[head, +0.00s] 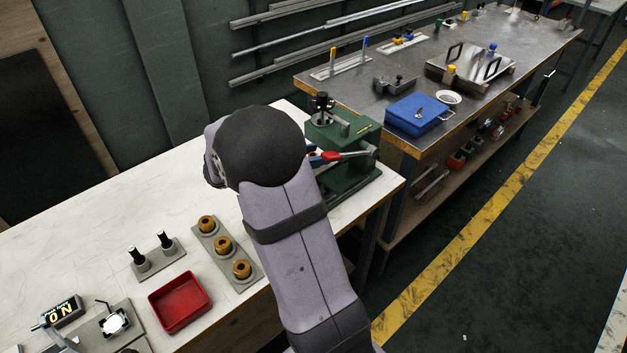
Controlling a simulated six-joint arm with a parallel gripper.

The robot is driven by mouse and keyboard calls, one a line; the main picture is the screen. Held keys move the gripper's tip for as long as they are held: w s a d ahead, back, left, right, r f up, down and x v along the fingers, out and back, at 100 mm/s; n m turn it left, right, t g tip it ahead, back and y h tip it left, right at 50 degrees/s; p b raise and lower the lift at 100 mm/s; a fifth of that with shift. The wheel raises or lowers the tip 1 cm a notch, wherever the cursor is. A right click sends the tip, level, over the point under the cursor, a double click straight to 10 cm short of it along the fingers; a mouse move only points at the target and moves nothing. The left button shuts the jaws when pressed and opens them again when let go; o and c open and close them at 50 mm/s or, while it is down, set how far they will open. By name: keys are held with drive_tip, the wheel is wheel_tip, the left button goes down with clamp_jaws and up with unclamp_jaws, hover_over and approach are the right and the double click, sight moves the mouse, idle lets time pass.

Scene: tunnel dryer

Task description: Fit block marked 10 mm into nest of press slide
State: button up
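A green press (345,180) stands at the right end of the white bench, with a black knob on top and a red-gripped lever at its front. My arm's black round joint covers its left side, so I cannot make out the slide or its nest. My gripper is hidden behind that joint. I cannot tell whether it holds anything or how far it is from the press. I cannot pick out a block marked 10 mm, and no size marking is readable.
On the white bench (75,245) are a red tray (180,302), a grey plate with three amber rings (222,245), two black-topped pegs (155,255) and a lit display (62,312). A metal table (380,85) with a blue box (417,114) stands behind the press.

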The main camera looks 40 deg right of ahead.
drive_tip(key=shift+f, duration=4.25)
drive_tip(key=shift+f, duration=0.1)
drive_tip(key=shift+f, duration=0.1)
drive_tip(key=o, duration=1.2)
drive_tip(key=b+v, duration=0.1)
drive_tip(key=v, duration=1.1)
drive_tip(key=shift+r, duration=0.2)
